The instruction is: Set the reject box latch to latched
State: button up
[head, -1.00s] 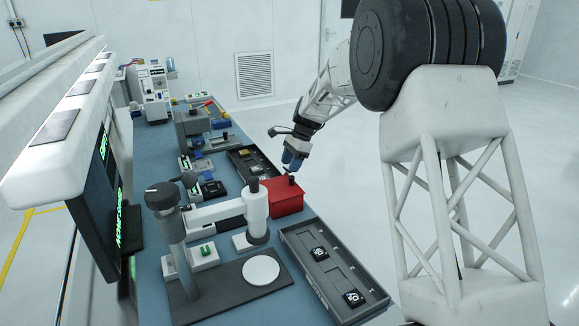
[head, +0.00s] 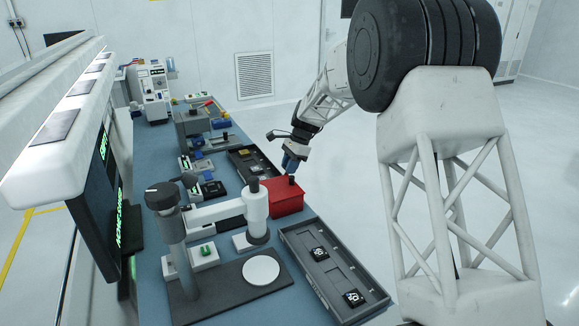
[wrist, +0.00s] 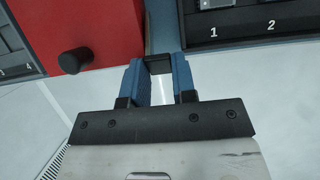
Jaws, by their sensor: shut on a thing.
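The red reject box (head: 285,201) stands on the bench between two grey trays, with a dark knob (head: 291,180) near its top. In the wrist view the red box (wrist: 85,22) fills the upper left and a round black knob (wrist: 76,62) sticks out of it. My gripper (wrist: 158,66) has blue fingers, shut on a small black block (wrist: 158,63) beside the box's right edge, which looks like the latch. How the block joins the box is hidden. In the head view my gripper (head: 292,163) is just above the box.
A grey tray (head: 318,282) with dark square parts lies in front of the box, and another tray (head: 254,165) lies behind it. A white cylinder on a stand (head: 256,212) is close on the left. Open floor lies to the right.

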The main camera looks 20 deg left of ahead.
jog(key=shift+s+a+r, duration=0.1)
jog(key=shift+r, duration=0.05)
jog(key=shift+s+a+r+t+h, duration=0.25)
jog(key=shift+a+t+h, duration=0.05)
jog(key=shift+t+h, duration=0.3)
jog(key=shift+s+a+r+t+h, duration=0.25)
jog(key=shift+s+a+t+h, duration=0.5)
jog(key=shift+t+h, duration=0.4)
jog(key=shift+s+a+r+t+h, duration=0.2)
jog(key=shift+s+a+t+h, duration=0.55)
jog(key=shift+t+h, duration=0.4)
jog(key=o, duration=0.9)
jog(key=shift+r, duration=0.15)
jog(key=shift+v, duration=3.8)
